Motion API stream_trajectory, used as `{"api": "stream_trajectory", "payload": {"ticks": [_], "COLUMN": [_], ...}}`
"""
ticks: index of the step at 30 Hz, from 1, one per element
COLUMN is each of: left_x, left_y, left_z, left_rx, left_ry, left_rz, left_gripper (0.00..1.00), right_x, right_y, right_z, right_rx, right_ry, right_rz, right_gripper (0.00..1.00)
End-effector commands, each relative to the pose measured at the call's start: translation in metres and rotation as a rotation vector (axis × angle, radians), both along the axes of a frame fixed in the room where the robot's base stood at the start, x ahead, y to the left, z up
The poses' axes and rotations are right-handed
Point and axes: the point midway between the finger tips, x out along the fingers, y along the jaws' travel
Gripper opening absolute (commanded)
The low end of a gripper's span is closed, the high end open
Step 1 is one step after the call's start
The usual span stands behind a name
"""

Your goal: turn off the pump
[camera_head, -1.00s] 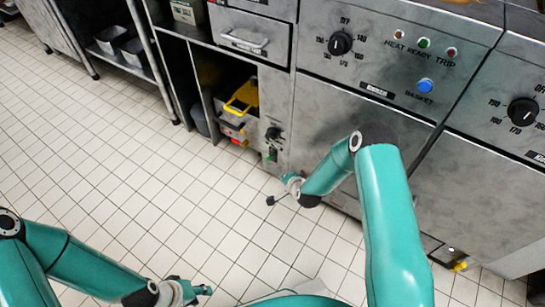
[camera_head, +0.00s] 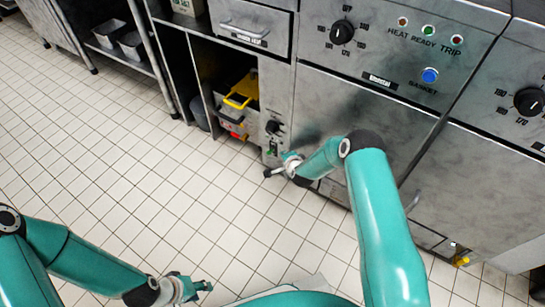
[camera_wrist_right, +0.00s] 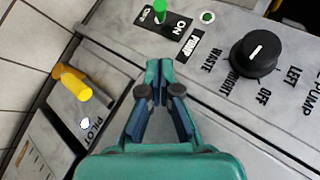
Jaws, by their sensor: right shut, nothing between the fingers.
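The pump switch, a green-tipped toggle (camera_wrist_right: 160,11), stands beside an ON label and a PUMP label (camera_wrist_right: 190,43) in the right wrist view. A small green lamp (camera_wrist_right: 208,17) sits beside these labels. In the head view the switch (camera_head: 272,148) is a small green spot low on the fryer's narrow panel. My right gripper (camera_wrist_right: 160,70) is shut and empty, its tips short of the toggle and apart from it in the picture. My left gripper (camera_head: 204,287) is open and empty over the floor.
A black knob (camera_wrist_right: 254,55) with an OFF mark is right of the switch. A yellow handle (camera_wrist_right: 76,86) by a PILOT label lies left of my right gripper. A yellow-handled container (camera_head: 241,90) stands in the open cabinet. The tiled floor (camera_head: 120,150) is clear.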

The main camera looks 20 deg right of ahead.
Motion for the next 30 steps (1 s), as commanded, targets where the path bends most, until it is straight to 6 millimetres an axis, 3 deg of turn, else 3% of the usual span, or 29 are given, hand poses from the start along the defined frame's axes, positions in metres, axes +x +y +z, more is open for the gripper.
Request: {"api": "stream_trajectory", "payload": {"ticks": [1,7,12,26,27,30], "left_x": [0.0,0.0,0.0,0.0,0.0,0.0], "left_y": [0.0,0.0,0.0,0.0,-0.001,0.0], "left_z": [-0.01,-0.027,-0.036,-0.039,-0.039,-0.039], "left_rx": [0.0,0.0,0.0,0.0,0.0,0.0], "left_ry": [0.0,0.0,0.0,0.0,0.0,0.0], "left_rz": [0.0,0.0,0.0,0.0,-0.002,0.0], "left_gripper": [0.4,0.4,0.4,0.4,0.4,0.4], "right_x": [0.009,0.036,0.049,0.055,0.056,0.055], "right_y": [-0.001,-0.003,0.016,0.024,0.034,0.027], "right_z": [-0.012,-0.031,-0.043,-0.046,-0.046,-0.046], "right_rx": [-0.001,-0.001,0.0,0.0,0.001,-0.002], "right_ry": [-0.002,-0.002,-0.001,0.0,0.001,-0.001], "right_rz": [-0.001,0.001,0.002,0.001,0.004,0.001], "right_gripper": [0.0,0.0,0.0,0.0,0.0,0.0]}}
